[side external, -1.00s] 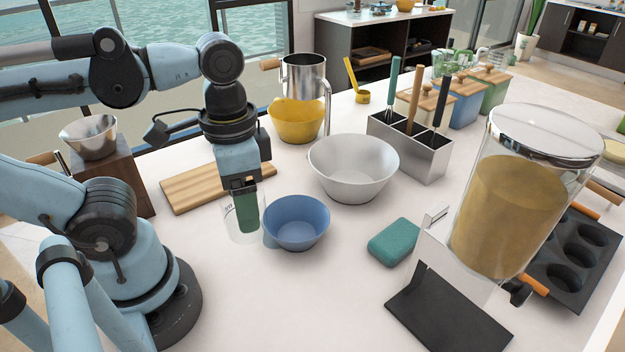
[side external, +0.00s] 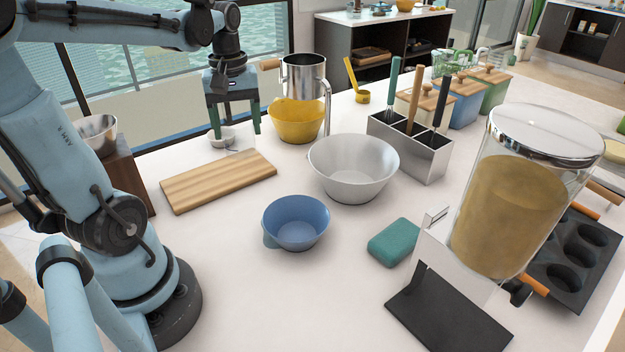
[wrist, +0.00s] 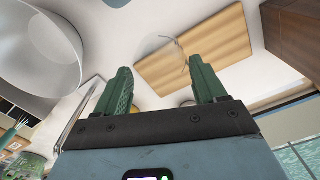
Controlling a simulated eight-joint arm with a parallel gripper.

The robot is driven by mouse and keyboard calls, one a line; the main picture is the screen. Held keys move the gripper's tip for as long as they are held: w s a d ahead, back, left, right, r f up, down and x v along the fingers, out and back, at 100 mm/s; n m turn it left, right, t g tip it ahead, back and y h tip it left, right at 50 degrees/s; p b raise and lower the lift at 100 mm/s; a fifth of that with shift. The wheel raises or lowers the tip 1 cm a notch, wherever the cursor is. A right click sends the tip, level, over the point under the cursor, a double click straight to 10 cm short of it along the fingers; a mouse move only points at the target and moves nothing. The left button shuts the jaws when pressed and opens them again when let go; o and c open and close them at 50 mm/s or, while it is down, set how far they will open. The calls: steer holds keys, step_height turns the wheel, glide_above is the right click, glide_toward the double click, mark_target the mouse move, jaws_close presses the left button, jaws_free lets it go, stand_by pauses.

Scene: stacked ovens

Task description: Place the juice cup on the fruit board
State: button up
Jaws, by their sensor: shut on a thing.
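My gripper (side external: 236,133) is over the back left of the counter, behind the wooden board, with its green fingers pointing down. It is shut on the clear juice cup (side external: 238,146), which shows only faintly between the spread fingers. In the wrist view the two fingers (wrist: 160,88) stand apart, and a faint clear outline shows beyond them against the board. The wooden fruit board (side external: 218,182) lies flat and bare on the counter; it also shows in the wrist view (wrist: 215,45). I cannot tell how high the cup is above the counter.
A white bowl (side external: 354,167) and a blue bowl (side external: 297,222) stand right of the board.

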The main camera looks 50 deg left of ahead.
steer(key=shift+s+a+f, duration=0.5)
steer(key=shift+a+f, duration=1.1)
steer(key=shift+f, duration=0.1)
steer(key=shift+s+a+f, duration=0.55)
steer(key=shift+a+f, duration=1)
steer(key=shift+f, duration=0.1)
steer(key=shift+s+a+f, duration=0.5)
steer(key=shift+a+f, duration=1.1)
steer(key=shift+f, duration=0.1)
steer(key=shift+f, duration=0.1)
steer(key=o, duration=1)
steer(key=shift+f, duration=0.1)
step_height(320, 180, up, 12)
steer(key=w+d+f+m+t, duration=0.1)
steer(key=d+m, duration=0.3)
steer(key=d, duration=0.4)
steer(key=w+d+f+m+t, duration=0.1)
steer(key=w+d+m+t, duration=0.2)
steer(key=d, duration=0.6)
steer(key=w+d+f+m+t, duration=0.1)
steer(key=w+d+m+t, duration=0.1)
steer(key=d+m, duration=0.4)
steer(key=shift+d+f+m+t, duration=0.15)
steer(key=shift+d+t, duration=0.15)
steer(key=shift+d, duration=0.5)
steer(key=shift+d+m+t, duration=0.15)
steer(key=shift+d+t, duration=0.15)
steer(key=shift+d, duration=0.45)
